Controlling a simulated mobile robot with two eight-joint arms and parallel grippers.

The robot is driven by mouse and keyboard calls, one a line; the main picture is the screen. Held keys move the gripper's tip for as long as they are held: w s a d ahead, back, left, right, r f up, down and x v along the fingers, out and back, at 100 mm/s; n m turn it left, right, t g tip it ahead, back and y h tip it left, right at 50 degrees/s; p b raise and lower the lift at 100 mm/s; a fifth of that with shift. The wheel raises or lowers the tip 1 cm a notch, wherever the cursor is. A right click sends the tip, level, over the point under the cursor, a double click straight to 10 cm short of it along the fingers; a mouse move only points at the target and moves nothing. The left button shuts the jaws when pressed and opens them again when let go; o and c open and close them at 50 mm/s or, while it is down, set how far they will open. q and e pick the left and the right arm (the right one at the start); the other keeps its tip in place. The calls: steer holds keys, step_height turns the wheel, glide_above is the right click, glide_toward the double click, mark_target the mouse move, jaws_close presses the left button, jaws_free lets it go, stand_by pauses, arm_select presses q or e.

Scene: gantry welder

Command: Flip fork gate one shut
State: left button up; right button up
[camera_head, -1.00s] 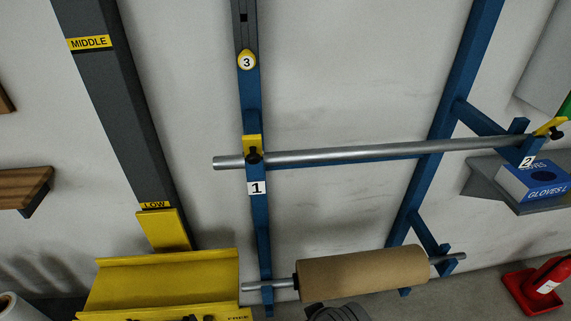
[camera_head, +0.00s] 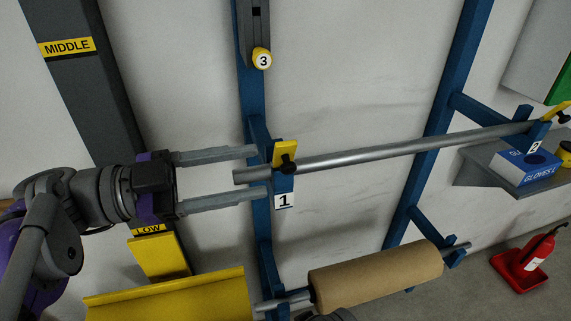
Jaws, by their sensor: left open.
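Fork gate one is the small yellow flap (camera_head: 285,153) with a black knob (camera_head: 287,168), at the left fork above the "1" label (camera_head: 284,201). The flap stands up above the bar. The grey metal bar (camera_head: 400,152) rests across the forks, and its left end sticks out past the post. My left gripper (camera_head: 262,172) reaches in from the left, open, with one finger above and one below the bar's left end. Its fingertips are near the blue post, just left of the flap; I cannot tell whether they touch anything. My right gripper is not in view.
A second yellow gate (camera_head: 557,116) is at the right fork by label 2. A brown paper roll (camera_head: 376,275) hangs below on a lower bar. A yellow tray (camera_head: 180,300) is at lower left. A blue glove box (camera_head: 527,168) sits on the right shelf.

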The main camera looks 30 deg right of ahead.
mark_target(282, 166)
arm_select(q)
steer(key=x, duration=0.6)
steer(key=shift+c, duration=0.3)
steer(key=shift+w+f, duration=0.1)
steer(key=shift+f, duration=0.1)
jaws_close()
